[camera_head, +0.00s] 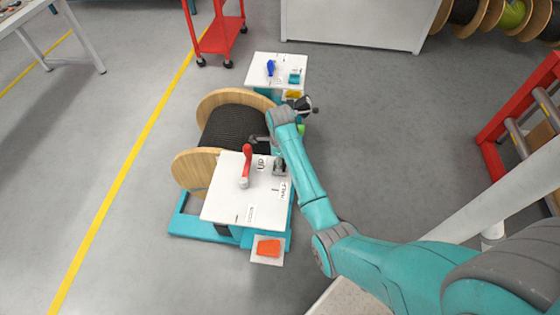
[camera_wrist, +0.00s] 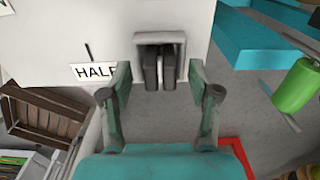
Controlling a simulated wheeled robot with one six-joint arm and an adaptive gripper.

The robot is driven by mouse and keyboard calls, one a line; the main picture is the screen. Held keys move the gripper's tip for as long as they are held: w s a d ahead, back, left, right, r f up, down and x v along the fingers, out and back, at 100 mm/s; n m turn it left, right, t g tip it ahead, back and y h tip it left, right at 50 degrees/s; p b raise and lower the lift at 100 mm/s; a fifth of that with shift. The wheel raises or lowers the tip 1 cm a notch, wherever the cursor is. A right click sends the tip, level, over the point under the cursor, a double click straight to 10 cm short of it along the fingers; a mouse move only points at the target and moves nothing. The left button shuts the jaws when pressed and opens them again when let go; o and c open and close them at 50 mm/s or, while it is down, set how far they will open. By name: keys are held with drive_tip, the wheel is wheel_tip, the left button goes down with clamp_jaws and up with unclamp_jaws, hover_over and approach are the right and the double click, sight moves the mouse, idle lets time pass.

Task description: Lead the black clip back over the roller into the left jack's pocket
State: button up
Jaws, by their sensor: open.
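A dark two-part piece, which looks like the black clip (camera_wrist: 152,68), sits inside a grey frame-like pocket (camera_wrist: 160,38) at the edge of a white top in the wrist view. My gripper (camera_wrist: 159,92) is open, with one finger on each side of the piece and visible space between. I cannot tell how deep the piece sits. A green roller (camera_wrist: 296,86) is to the right. In the head view the pocket (camera_head: 279,166) is on the near jack's white top (camera_head: 228,205). My arm partly hides the area by the reel.
A wooden reel of black cable (camera_head: 235,125) stands between the near jack and the far white top (camera_head: 262,60) with a blue lever. A red lever (camera_head: 246,165) rises from the near top. An orange piece (camera_head: 268,248) lies in front. A red cart (camera_head: 218,35) stands behind; left floor is free.

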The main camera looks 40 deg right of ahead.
wheel_tip(320, 180, up, 7)
drive_tip(key=shift+r, duration=0.2)
idle(0.7)
